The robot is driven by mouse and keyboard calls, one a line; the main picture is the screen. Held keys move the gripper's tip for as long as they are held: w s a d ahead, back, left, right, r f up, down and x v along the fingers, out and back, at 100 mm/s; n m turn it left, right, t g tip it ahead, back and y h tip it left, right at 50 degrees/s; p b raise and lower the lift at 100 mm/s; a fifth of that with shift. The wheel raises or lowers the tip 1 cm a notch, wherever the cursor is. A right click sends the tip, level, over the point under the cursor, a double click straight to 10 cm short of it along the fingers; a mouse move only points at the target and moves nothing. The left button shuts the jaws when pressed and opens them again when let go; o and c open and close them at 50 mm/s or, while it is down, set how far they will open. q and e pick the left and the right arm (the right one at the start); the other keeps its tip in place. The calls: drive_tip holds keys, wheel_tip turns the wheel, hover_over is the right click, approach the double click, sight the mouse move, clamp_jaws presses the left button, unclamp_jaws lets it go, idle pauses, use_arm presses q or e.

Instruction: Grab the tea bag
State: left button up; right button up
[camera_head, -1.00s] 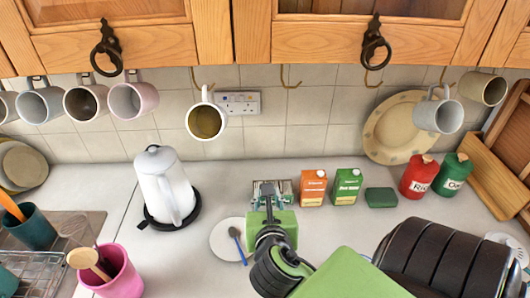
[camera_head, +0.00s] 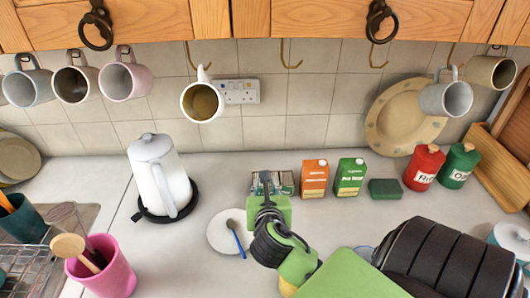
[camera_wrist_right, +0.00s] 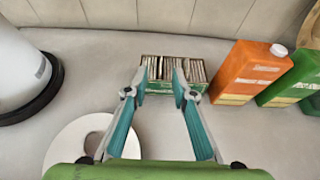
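Tea bags (camera_wrist_right: 172,68) stand in a row in a small green box (camera_wrist_right: 158,87) at the back of the counter. The box also shows in the head view (camera_head: 287,184), partly hidden by my right gripper (camera_head: 267,182). In the right wrist view, my right gripper (camera_wrist_right: 159,80) is open, its two teal fingers apart and pointing at the box. The fingertips overlap the front of the box in the picture; I cannot tell whether they touch it. Nothing shows between the fingers except the box behind. My left gripper is not in view.
An orange carton (camera_head: 314,180) and a green carton (camera_head: 350,178) stand right of the box. A white kettle (camera_head: 160,175) stands left. A saucer (camera_head: 222,232) with a blue spoon lies in front. Mugs hang above, one (camera_head: 202,101) near the socket.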

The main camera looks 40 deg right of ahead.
drive_tip(key=shift+p+x, duration=0.6)
drive_tip(key=shift+x, duration=2.4)
drive_tip(key=shift+r, duration=0.15)
clamp_jaws()
